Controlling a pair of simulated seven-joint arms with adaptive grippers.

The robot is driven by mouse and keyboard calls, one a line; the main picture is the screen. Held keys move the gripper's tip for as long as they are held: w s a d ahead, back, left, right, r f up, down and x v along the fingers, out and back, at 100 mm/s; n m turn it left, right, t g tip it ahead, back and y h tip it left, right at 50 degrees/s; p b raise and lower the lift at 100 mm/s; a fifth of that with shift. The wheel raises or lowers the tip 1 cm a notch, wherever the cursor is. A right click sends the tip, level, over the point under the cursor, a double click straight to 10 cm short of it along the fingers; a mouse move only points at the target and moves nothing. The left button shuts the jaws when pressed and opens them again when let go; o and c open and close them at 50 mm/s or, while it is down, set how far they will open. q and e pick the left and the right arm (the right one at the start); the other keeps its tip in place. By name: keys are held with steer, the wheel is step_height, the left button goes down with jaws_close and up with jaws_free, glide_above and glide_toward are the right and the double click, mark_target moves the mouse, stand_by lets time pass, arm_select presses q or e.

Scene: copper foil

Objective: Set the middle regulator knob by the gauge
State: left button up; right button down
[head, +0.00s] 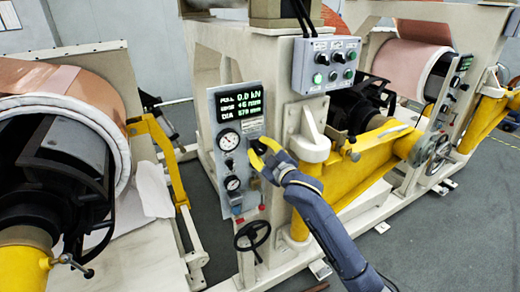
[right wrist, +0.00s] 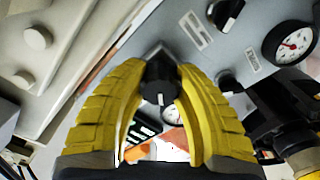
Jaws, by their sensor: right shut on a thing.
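The grey regulator panel (head: 211,111) stands upright on the machine frame, with an upper gauge (head: 229,140) and a lower gauge (head: 232,183). My right gripper (head: 262,152) is at the panel's right side, level with the upper gauge. In the right wrist view its yellow fingers (right wrist: 160,80) are closed around a black knob (right wrist: 159,92) with a white mark. This knob is hidden behind the gripper in the head view. A gauge with a red needle (right wrist: 288,43) shows at upper right, and another gauge (right wrist: 172,113) is partly hidden between the fingers. My left gripper is not in view.
Another black knob (right wrist: 228,12) is near the top of the wrist view. A display (head: 240,106) tops the panel. A button box (head: 327,65) hangs above right. A black handwheel (head: 252,235) is below, and a yellow arm (head: 365,160) lies to the right.

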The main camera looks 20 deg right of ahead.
steer(key=shift+d+f+m, duration=0.1)
steer(key=shift+d+m, duration=0.05)
steer(key=shift+m, duration=1.15)
steer(key=shift+m, duration=0.3)
steer(key=c, duration=0.9)
jaws_free()
steer(key=v, duration=1.2)
